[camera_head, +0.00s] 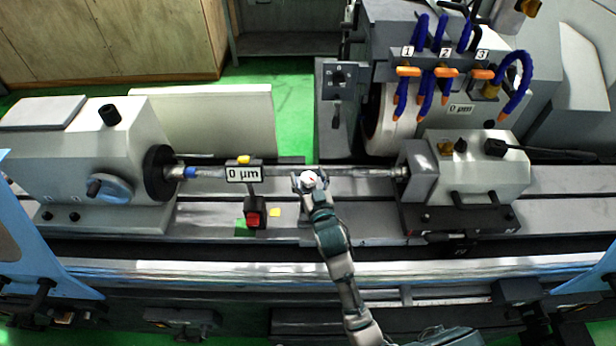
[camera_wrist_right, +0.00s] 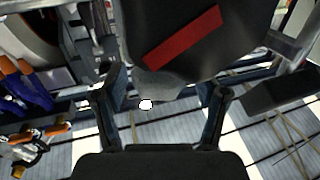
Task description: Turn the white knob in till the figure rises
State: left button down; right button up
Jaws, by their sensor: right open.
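My right gripper (camera_head: 309,182) is at the middle of the machine, by the long shaft (camera_head: 350,172). In the right wrist view its two fingers stand apart, and the gripper (camera_wrist_right: 163,105) is open. A small white piece, which looks like the white knob (camera_wrist_right: 146,104), shows between the fingers below a dark rounded body. I cannot tell whether a finger touches it. In the head view the white knob (camera_head: 310,177) is mostly hidden by the gripper. A display (camera_head: 243,173) left of the gripper reads 0 µm. My left gripper is not in view.
The headstock (camera_head: 100,150) is at left, the tailstock (camera_head: 475,170) at right, and the grinding wheel (camera_head: 385,125) behind the shaft. A red button box (camera_head: 255,215) stands below the display.

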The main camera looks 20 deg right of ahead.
jog(key=s, duration=1.2)
dwell(1.8)
